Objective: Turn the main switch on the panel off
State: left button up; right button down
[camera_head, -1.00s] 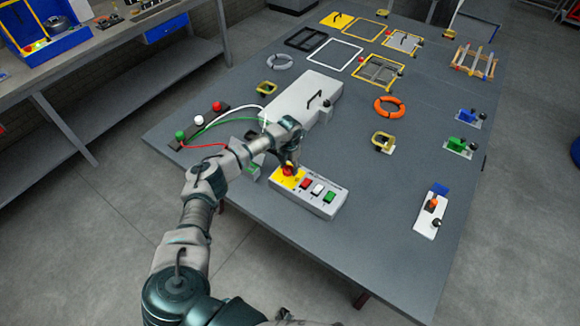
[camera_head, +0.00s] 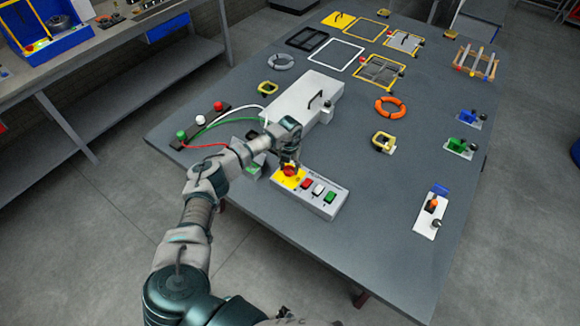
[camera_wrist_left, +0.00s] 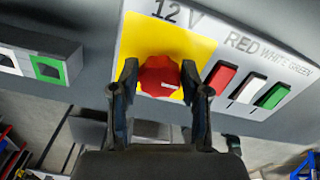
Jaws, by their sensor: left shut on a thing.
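The panel (camera_head: 325,208) is a light grey box near the table's front edge, with a yellow field at its left end. The main switch is a red knob (camera_head: 289,171) on that yellow field. In the left wrist view the red knob (camera_wrist_left: 159,78) sits below the "12 V" label, with a small white mark on its face. My left gripper (camera_head: 289,164) is shut on the knob, one finger on each side of it. The left gripper's fingers (camera_wrist_left: 160,72) also show in the wrist view. My right gripper is not in view.
Red, white and green buttons (camera_head: 318,190) stand right of the switch. A white box with a black handle (camera_head: 303,100) lies behind the panel. Wires (camera_head: 215,123) run to its left. An orange ring (camera_head: 390,107) lies to the right.

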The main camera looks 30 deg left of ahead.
aim_at(289, 167)
pick_arm(q)
jog(key=shift+w+a+r, duration=0.1)
jog(key=o, duration=0.9)
jog(key=shift+o, duration=1.2)
notch_tip(289, 167, up, 12)
jog(key=shift+f, duration=0.2)
